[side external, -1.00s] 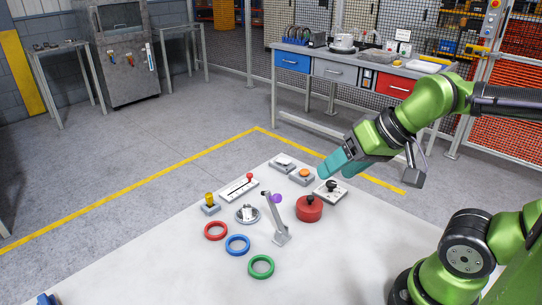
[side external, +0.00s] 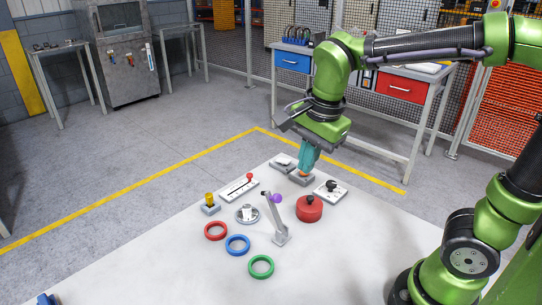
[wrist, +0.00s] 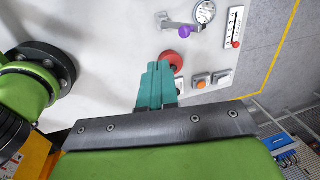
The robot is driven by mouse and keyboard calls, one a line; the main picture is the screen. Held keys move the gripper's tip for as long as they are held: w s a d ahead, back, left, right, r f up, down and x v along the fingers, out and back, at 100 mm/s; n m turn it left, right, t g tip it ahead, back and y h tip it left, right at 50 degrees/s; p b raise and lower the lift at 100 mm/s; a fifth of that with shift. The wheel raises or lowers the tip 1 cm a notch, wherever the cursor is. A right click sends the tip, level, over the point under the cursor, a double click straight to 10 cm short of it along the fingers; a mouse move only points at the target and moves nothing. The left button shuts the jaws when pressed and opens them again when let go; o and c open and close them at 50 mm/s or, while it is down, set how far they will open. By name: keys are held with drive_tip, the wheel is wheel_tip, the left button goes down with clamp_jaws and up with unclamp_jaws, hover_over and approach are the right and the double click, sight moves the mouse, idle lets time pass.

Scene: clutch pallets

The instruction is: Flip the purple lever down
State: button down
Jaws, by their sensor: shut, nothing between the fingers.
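The purple lever is a grey bar (side external: 272,217) with a purple knob (side external: 277,198) near its top end. In the side view it stands raised from a grey foot (side external: 281,238), leaning a little to the left. The purple knob also shows in the wrist view (wrist: 185,32), beyond my fingertips. My gripper (side external: 303,174) has teal fingers, shut and empty, pointing down. It appears above or near the orange button (side external: 304,175), behind and to the right of the lever, apart from it. The fingers also show together in the wrist view (wrist: 158,67).
A red round knob (side external: 309,209) stands between the lever and a black-knobbed box (side external: 331,191). A red-tipped slider (side external: 239,189), a dial (side external: 247,214) and a yellow-topped switch (side external: 210,203) sit to the left. Red, blue and green rings (side external: 261,267) lie in front.

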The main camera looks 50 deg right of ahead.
drive_tip(key=shift+s+m, duration=0.1)
drive_tip(key=shift+m, duration=0.2)
drive_tip(key=w+f, duration=0.5)
drive_tip(key=f, duration=0.6)
drive_tip(key=shift+w+f, duration=0.25)
drive_tip(key=shift+w, duration=0.1)
drive_tip(key=shift+w+d, duration=0.1)
